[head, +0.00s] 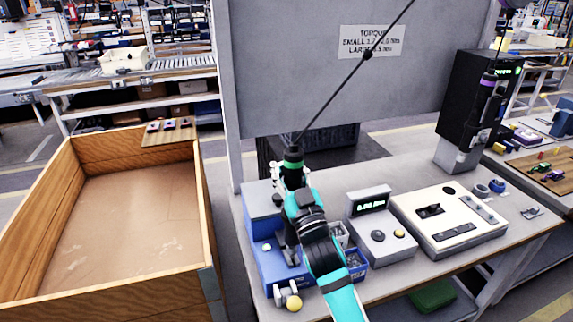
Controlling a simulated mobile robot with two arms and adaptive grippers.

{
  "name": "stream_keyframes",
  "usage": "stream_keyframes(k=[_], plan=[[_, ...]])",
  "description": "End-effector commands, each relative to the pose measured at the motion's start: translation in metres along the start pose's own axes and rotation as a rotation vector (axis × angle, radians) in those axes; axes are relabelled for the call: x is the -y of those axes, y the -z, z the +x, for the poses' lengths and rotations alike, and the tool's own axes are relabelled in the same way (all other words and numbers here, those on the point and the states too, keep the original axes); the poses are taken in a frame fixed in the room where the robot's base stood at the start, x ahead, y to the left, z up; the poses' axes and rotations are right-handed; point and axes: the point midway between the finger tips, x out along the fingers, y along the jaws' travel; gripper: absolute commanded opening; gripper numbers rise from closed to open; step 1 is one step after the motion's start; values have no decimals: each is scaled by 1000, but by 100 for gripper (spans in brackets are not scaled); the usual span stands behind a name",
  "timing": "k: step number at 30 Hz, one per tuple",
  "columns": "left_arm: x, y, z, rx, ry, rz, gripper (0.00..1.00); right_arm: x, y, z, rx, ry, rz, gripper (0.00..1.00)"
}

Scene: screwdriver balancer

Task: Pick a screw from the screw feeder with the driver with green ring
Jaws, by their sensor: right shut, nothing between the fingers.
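The driver with green ring (293,151) hangs upright from a dark cable above the bench. Only its top shows; my right gripper and wrist hide its lower part and tip. My right gripper (291,176) is right at the driver's body, just below the ring, with its fingers shut. The overlap hides how they touch. A blue and grey unit (262,204), which looks like the screw feeder, stands directly below and left of the gripper. My arm covers part of it. I cannot see whether the driver's tip touches it. My left gripper is out of view.
Blue bins (357,268), a grey display box (372,238) and a white control panel (450,222) stand to the right. A purple-ringed driver (487,84) hangs farther right. A wooden crate (105,148) stands left. A grey board (290,70) rises behind.

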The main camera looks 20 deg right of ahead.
Motion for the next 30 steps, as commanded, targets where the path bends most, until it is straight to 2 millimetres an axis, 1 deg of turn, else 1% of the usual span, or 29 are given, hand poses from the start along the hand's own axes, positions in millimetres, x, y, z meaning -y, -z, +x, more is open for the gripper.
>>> stream_keyframes(k=[16, 30], plan=[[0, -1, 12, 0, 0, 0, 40, 3, -14, -6, -2, 3, 0, 0], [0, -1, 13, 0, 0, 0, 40, 4, -15, -7, -2, 2, -1, 0]])
